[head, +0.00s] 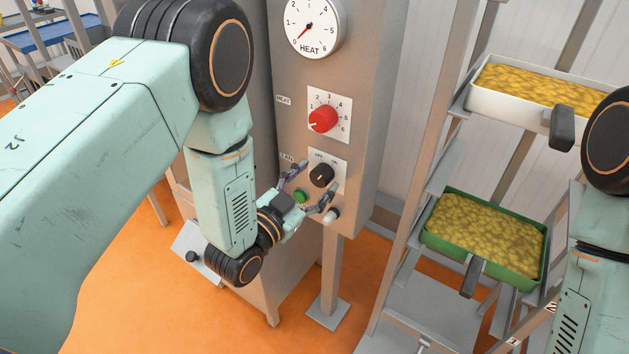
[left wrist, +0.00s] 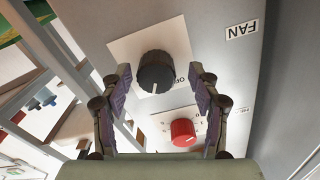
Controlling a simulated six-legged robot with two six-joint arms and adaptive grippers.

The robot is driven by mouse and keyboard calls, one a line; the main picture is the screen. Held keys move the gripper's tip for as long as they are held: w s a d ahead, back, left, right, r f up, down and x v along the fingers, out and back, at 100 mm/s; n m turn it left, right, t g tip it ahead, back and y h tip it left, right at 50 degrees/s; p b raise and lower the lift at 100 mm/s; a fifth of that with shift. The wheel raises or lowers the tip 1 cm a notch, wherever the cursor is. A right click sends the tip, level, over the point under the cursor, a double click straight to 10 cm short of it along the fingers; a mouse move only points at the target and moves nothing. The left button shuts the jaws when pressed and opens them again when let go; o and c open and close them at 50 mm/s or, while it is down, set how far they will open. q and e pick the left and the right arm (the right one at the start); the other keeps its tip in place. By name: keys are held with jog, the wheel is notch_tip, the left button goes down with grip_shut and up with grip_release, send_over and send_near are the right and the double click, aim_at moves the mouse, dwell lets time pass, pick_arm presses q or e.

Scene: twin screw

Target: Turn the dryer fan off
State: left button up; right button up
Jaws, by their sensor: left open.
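The black fan knob (head: 321,174) sits on a white plate on the grey dryer panel, with OFF marked above it. It also shows in the left wrist view (left wrist: 156,72), with the FAN label (left wrist: 242,31) beside its plate. There its white pointer line faces down the picture, apart from the partly visible OFF mark. My left gripper (head: 317,179) is open at the knob, with one finger on each side. In the left wrist view (left wrist: 161,78) the knob lies between the fingertips; I cannot tell whether they touch it. My right gripper is out of view.
The red heat knob (head: 322,119) and heat dial (head: 312,25) are above. A green button (head: 300,196) and a white button (head: 332,214) sit close below the fan knob. A rack (head: 398,240) at right holds a white tray (head: 505,104) and a green tray (head: 430,240).

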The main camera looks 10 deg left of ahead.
pick_arm(q)
jog(key=shift+d+r, duration=0.1)
jog(key=shift+d, duration=0.35)
jog(key=shift+w+a, duration=0.1)
jog(key=shift+a, duration=0.15)
jog(key=c, duration=0.4)
jog(key=shift+d, duration=0.15)
jog(key=c, duration=0.5)
jog(key=shift+c, duration=1.4)
